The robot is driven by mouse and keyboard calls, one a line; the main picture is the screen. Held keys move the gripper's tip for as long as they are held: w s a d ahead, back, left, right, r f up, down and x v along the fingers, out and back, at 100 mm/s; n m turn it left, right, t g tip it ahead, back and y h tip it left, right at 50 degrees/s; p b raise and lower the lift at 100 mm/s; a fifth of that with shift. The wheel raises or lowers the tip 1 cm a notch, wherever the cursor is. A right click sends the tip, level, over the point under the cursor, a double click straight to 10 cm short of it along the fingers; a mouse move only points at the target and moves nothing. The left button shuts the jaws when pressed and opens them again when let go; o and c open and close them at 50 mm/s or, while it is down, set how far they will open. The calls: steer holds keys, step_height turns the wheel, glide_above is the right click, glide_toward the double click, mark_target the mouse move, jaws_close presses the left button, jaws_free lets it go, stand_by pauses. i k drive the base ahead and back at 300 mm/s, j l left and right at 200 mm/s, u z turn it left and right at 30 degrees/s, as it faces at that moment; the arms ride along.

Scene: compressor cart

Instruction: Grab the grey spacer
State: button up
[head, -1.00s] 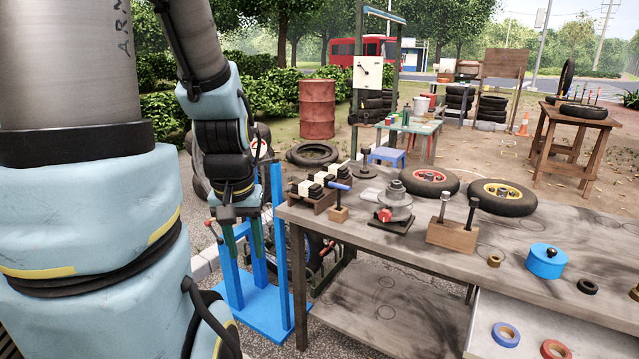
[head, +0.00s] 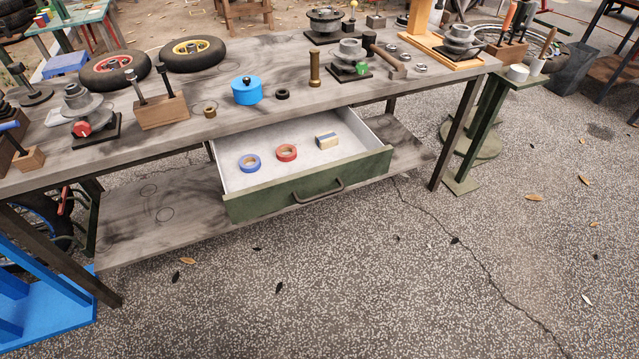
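Small silvery-grey rings (head: 420,68) lie on the right part of the workbench top (head: 215,85), beside a hammer. They are small, and I cannot tell which of them is the grey spacer. A dark, nearly black ring (head: 282,95) lies near the bench's front edge, right of a blue lidded pot (head: 246,90). A brass-coloured ring (head: 210,111) lies left of that pot. My gripper is not in the head view now.
An open drawer (head: 310,190) with a green front juts out below the bench, holding a blue tape roll (head: 249,163), a red tape roll (head: 286,152) and a small block (head: 326,141). The hammer (head: 390,62) and metal fittings stand near the grey rings. The floor in front is open.

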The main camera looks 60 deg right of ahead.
mark_target(72, 89)
steer(key=i+j+z, duration=0.1)
steer(key=i+z, duration=0.2)
steer(key=i, duration=0.15)
steer(key=i+j+z, duration=0.15)
steer(key=i+z, duration=0.2)
steer(key=i+j+z, duration=0.3)
steer(key=i, duration=0.2)
